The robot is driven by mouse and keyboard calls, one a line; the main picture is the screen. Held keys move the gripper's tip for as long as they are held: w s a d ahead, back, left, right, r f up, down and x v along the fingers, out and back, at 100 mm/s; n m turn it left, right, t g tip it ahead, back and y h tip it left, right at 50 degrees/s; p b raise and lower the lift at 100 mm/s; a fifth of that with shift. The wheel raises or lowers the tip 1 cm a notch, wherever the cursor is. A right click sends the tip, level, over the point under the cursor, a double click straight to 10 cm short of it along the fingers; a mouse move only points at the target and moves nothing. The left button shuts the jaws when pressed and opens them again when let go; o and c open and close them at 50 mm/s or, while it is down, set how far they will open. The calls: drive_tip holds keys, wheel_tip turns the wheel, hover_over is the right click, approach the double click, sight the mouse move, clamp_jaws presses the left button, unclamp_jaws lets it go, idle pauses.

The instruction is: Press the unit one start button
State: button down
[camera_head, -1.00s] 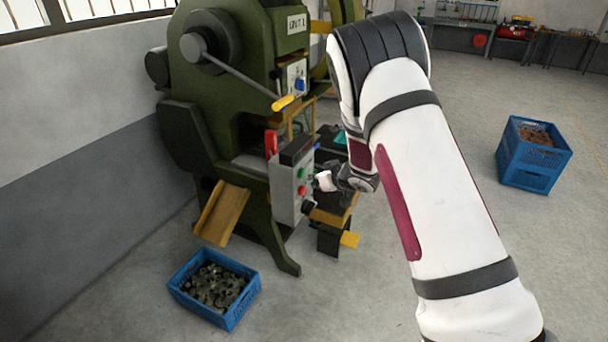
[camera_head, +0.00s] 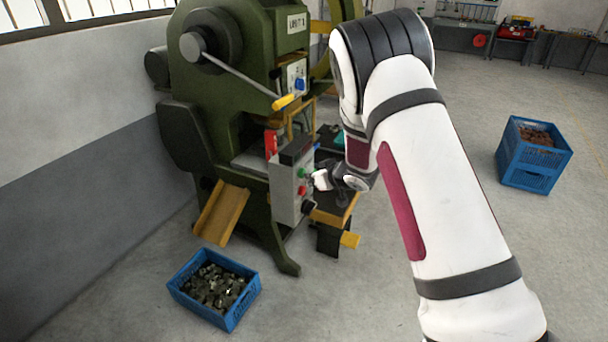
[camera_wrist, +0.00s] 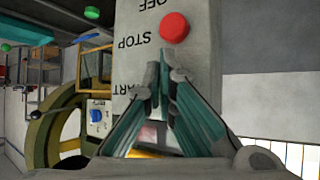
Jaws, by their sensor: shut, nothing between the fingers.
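The green press marked UNIT 1 (camera_head: 255,75) carries a grey control box (camera_head: 284,190). On its face are a green button (camera_head: 302,172), a red button (camera_head: 302,189) and a dark knob (camera_head: 308,207). My gripper (camera_head: 318,179) is just right of the green button; I cannot tell whether it touches. In the wrist view the box face (camera_wrist: 150,15) appears upside down, with OFF, STOP and part of START readable. The red stop button (camera_wrist: 174,27) is clear of my gripper (camera_wrist: 160,75), which is shut and empty. Its fingers hide the area beside the START lettering.
A lever with a yellow grip (camera_head: 284,102) and a switch panel with a blue knob (camera_head: 298,82) are above the box. A blue crate of metal pieces (camera_head: 213,288) stands below left, another blue crate (camera_head: 533,153) at right. Open floor lies between.

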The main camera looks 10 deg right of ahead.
drive_tip(key=shift+w+a, duration=0.3)
drive_tip(key=shift+a, duration=0.05)
idle(0.6)
drive_tip(key=shift+s+d, duration=0.6)
drive_tip(key=shift+d, duration=0.15)
drive_tip(key=shift+s+d+p, duration=0.45)
drive_tip(key=shift+s+d, duration=0.3)
drive_tip(key=shift+d, duration=0.25)
drive_tip(key=shift+s+d+p, duration=0.45)
drive_tip(key=shift+s+d, duration=0.25)
drive_tip(key=shift+d, duration=0.3)
drive_tip(key=shift+r, duration=0.1)
